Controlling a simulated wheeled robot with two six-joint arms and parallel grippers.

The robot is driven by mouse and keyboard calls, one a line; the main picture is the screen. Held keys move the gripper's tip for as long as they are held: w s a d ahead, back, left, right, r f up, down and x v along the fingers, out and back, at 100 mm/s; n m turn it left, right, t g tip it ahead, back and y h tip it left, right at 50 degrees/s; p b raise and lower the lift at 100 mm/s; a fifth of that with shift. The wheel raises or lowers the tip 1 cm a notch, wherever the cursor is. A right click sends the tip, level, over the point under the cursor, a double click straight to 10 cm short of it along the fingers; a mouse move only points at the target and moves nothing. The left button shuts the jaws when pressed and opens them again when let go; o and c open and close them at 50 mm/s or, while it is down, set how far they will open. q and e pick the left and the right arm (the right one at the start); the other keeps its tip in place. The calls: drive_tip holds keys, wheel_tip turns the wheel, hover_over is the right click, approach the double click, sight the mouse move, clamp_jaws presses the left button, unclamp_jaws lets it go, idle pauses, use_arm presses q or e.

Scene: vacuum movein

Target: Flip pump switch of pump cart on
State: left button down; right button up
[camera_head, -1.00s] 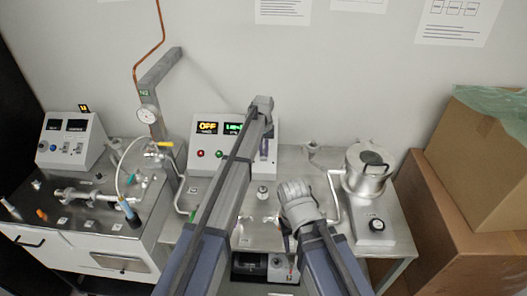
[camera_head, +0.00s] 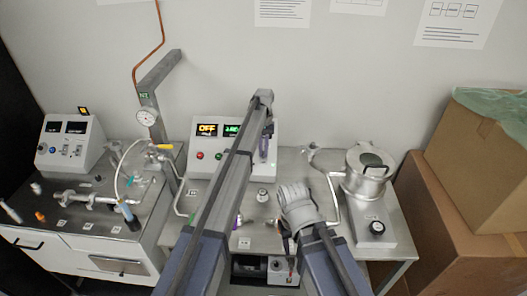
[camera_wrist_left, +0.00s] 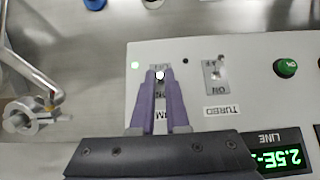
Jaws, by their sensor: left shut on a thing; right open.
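The pump cart's control box (camera_head: 213,166) stands at the cart's back, with a lit OFF display (camera_head: 207,130), a green display (camera_head: 232,130) and red and green buttons. My left gripper (camera_wrist_left: 158,82) is at this panel, its purple fingers shut around a small toggle switch (camera_wrist_left: 159,74) whose tip shows between them. Its label is mostly covered; only a final M is readable. A second toggle (camera_wrist_left: 217,72), labelled TURBO, is beside it, apart from the fingers. My right gripper (camera_head: 296,206) is over the cart's front, away from the panel; its fingers are hard to make out.
A metal chamber (camera_head: 368,172) stands on the cart's right side. Cardboard boxes (camera_head: 462,215) are stacked at the far right. My left arm blocks part of the control box.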

use_arm(q)
drive_tip(key=c, duration=0.9)
unclamp_jaws()
drive_tip(key=shift+r, duration=0.15)
drive_tip(key=p+v, duration=0.7)
drive_tip(key=shift+w+r+p, duration=0.1)
drive_tip(key=shift+r+p, duration=0.15)
drive_tip(key=shift+p, duration=0.05)
drive_tip(key=s+f+m+b, duration=0.1)
drive_tip(key=s+f+b, duration=0.2)
drive_tip(key=s, duration=1.1)
drive_tip(key=s+f+m+t+b, duration=0.1)
drive_tip(key=s+f+b, duration=0.3)
drive_tip(key=s, duration=1)
drive_tip(key=s+f+m+t+y+b, duration=0.1)
drive_tip(key=s+f+b, duration=0.2)
drive_tip(key=s, duration=1.2)
drive_tip(key=shift+f+m+b, duration=0.4)
drive_tip(key=shift+f, duration=0.25)
